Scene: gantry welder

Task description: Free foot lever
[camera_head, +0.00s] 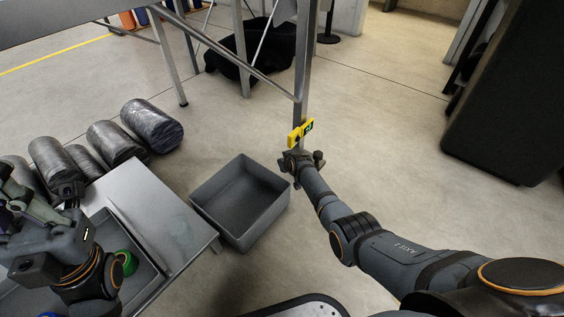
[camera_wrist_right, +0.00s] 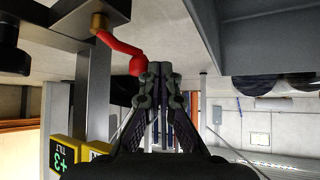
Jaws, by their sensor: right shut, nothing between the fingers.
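The foot lever shows in the right wrist view as a bent red lever (camera_wrist_right: 118,45) with a rounded red end and a brass-coloured pivot on a grey metal part. My right gripper (camera_wrist_right: 160,70) is shut and empty, its fingertips just right of the lever's red end in the picture. I cannot tell whether they touch. In the head view my right gripper (camera_head: 301,160) is low at the foot of a metal leg (camera_head: 303,70), and I cannot make out the lever there. My left gripper (camera_head: 30,215) is over the grey table at the left; its fingers are unclear.
A yellow tag with a green mark (camera_head: 300,133) is on the leg; yellow tags (camera_wrist_right: 65,158) also show in the wrist view. An empty grey bin (camera_head: 240,203) stands on the floor, left of my right arm. Dark cylinders (camera_head: 152,124) lie behind the table (camera_head: 160,215).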

